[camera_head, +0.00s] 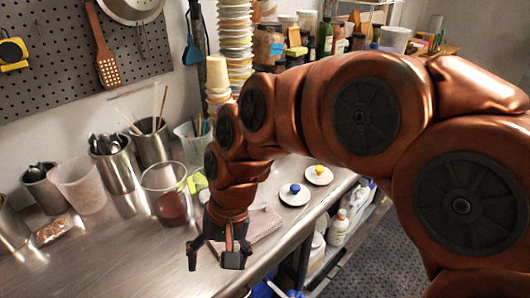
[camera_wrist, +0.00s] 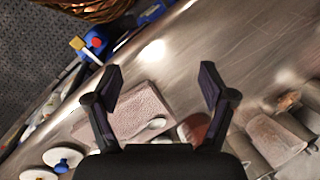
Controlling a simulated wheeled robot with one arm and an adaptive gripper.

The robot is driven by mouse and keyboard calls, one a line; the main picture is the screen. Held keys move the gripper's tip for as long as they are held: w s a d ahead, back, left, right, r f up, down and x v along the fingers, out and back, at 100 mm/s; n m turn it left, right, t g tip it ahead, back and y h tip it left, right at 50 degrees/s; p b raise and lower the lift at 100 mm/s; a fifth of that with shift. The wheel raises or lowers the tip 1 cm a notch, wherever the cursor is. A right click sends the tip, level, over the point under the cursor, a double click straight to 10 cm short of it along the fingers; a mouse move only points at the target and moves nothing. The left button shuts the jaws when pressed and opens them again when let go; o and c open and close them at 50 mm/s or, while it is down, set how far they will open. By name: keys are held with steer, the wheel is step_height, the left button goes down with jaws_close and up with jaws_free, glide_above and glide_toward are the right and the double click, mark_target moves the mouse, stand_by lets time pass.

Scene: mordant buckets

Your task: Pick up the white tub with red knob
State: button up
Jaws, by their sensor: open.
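I cannot make out a white tub with a red knob in either view; my arm hides part of the counter in the head view. Two round white lids or tubs stand on the counter, one with a blue knob (camera_head: 295,188) and one with a yellow knob (camera_head: 318,171). The blue-knobbed one also shows at the lower left of the wrist view (camera_wrist: 63,157). My gripper (camera_head: 213,260) is open and empty above the metal counter, in front of a pinkish mat (camera_head: 262,224). In the wrist view, its fingers (camera_wrist: 160,82) stand wide apart with nothing between them.
A glass jug with dark red contents (camera_head: 173,207), a clear plastic jug (camera_head: 79,185) and metal utensil pots (camera_head: 116,168) line the back left. Stacked cups (camera_head: 235,45) stand behind my arm. The counter's front edge drops to a lower shelf with a white bottle (camera_head: 338,228).

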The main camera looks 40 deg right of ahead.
steer(key=shift+o, duration=1.1)
steer(key=w+d+m+t+y+b, duration=0.1)
steer(key=w+m+t+y, duration=0.1)
steer(key=w+m, duration=0.3)
steer(key=w, duration=0.4)
steer(key=shift+r+y+b, duration=0.3)
steer(key=shift+r+b, duration=0.1)
steer(key=w+d+r+m+t+y+b, duration=0.25)
steer(key=w+d+m+t, duration=0.25)
steer(key=w+d+m, duration=0.5)
steer(key=w+d+f+m+t+h+b, duration=0.1)
steer(key=w+d+m+t+h, duration=0.15)
steer(key=d+m, duration=0.65)
steer(key=w+d+f+m+t+h+b, duration=0.1)
steer(key=w+d+m+t+b, duration=0.2)
steer(key=d, duration=1.3)
steer(key=shift+t, duration=0.45)
steer(key=shift+f+p+x, duration=0.2)
steer(key=shift+p+x, duration=0.6)
steer(key=shift+x, duration=3.1)
steer(key=shift+c, duration=0.2)
steer(key=shift+s, duration=0.1)
steer(key=c, duration=1.5)
